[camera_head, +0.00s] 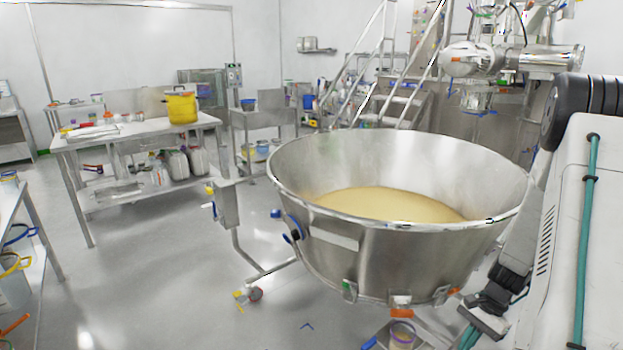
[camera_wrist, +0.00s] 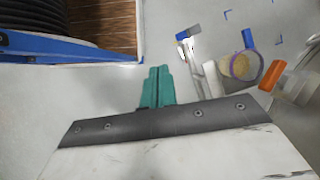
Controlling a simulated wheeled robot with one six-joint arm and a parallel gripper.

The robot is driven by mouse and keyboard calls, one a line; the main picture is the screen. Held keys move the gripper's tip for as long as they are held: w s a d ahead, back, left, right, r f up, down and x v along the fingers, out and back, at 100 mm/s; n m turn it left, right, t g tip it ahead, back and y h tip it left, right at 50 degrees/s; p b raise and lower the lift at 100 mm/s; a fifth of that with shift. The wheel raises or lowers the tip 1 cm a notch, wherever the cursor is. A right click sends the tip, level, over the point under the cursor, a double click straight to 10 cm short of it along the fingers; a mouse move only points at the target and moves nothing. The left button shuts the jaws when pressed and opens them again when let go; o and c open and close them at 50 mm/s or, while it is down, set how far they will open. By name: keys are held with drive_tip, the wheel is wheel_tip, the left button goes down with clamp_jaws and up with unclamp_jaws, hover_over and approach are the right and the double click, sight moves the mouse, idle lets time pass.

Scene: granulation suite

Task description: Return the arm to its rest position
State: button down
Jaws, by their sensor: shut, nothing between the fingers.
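My gripper (camera_wrist: 157,86) shows in the wrist view as two teal fingers pressed together. Nothing is between them. They point toward the grey floor, beyond a dark plate with screws. In the head view my arm fills the right side, white with a teal cable and a black joint, and reaches down past the right of the large steel bowl (camera_head: 340,249). The fingertips cannot be made out clearly there.
The wheeled bowl, holding pale yellow material (camera_head: 385,204), stands close to my arm. A small round container (camera_head: 402,335) is low beside it, and shows in the wrist view (camera_wrist: 245,66). A steel table (camera_head: 135,131) carries a yellow bucket (camera_head: 181,107). Floor at centre left is clear.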

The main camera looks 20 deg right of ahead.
drive_tip(key=w+a+r+n+g, duration=0.1)
drive_tip(key=a+r+n, duration=0.15)
drive_tip(key=r, duration=0.35)
drive_tip(key=a+r+n, duration=0.2)
drive_tip(key=a+r, duration=0.2)
drive_tip(key=r, duration=0.2)
drive_tip(key=s+a+r+n+t+h, duration=0.1)
drive_tip(key=s+a+r+n, duration=0.4)
drive_tip(key=a+r, duration=0.5)
drive_tip(key=s+a+r+n+t+h, duration=0.2)
drive_tip(key=s+a+r+n+h, duration=0.2)
drive_tip(key=a+r, duration=0.7)
wheel_tip(320, 180, up, 2)
drive_tip(key=shift+s+n, duration=1)
drive_tip(key=shift+n, duration=0.15)
